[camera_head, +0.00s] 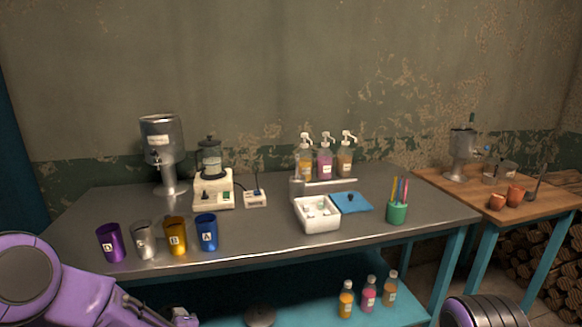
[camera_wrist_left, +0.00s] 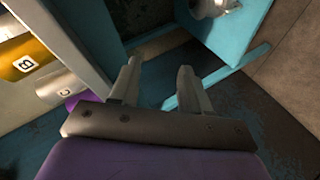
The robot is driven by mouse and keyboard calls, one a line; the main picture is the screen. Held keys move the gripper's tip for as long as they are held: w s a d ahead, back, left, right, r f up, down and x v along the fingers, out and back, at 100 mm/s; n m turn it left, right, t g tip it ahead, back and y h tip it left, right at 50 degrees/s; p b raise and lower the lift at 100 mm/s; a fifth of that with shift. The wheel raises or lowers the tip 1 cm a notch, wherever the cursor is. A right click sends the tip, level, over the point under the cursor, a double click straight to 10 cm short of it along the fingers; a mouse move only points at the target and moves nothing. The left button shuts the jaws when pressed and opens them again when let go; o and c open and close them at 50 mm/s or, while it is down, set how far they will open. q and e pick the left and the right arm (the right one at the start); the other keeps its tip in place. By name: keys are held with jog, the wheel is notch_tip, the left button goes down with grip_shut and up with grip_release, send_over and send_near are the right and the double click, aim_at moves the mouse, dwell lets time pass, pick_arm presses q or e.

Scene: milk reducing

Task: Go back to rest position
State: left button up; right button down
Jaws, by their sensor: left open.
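My left arm comes in at the bottom left of the head view, with its left gripper (camera_head: 180,316) low at the picture's bottom edge, in front of the table and below the cups. In the left wrist view the left gripper (camera_wrist_left: 158,74) is open, its two fingers apart with nothing between them. A ribbed part of my right arm shows at the bottom right of the head view; its gripper is out of sight.
The metal table (camera_head: 270,222) holds lettered purple (camera_head: 111,243), silver (camera_head: 143,240), gold (camera_head: 175,236) and blue (camera_head: 207,233) cups near its front edge. A white box (camera_head: 318,222) stands right of them. Bottles sit on the blue lower shelf (camera_head: 300,285).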

pick_arm(q)
jog(key=s+f+m+g+h, duration=0.35)
jog(key=s+f+m, duration=0.65)
jog(key=s+f, duration=0.45)
jog(key=s+a+f+m+g, duration=0.1)
jog(key=s+f+g, duration=0.1)
jog(key=s, duration=0.8)
jog(key=s+a+f+m+g+p, duration=0.1)
jog(key=s+f, duration=0.1)
jog(key=s, duration=0.7)
jog(key=shift+s+a+m+g, duration=0.3)
jog(key=shift+s+m+g, duration=0.05)
jog(key=shift+m, duration=0.05)
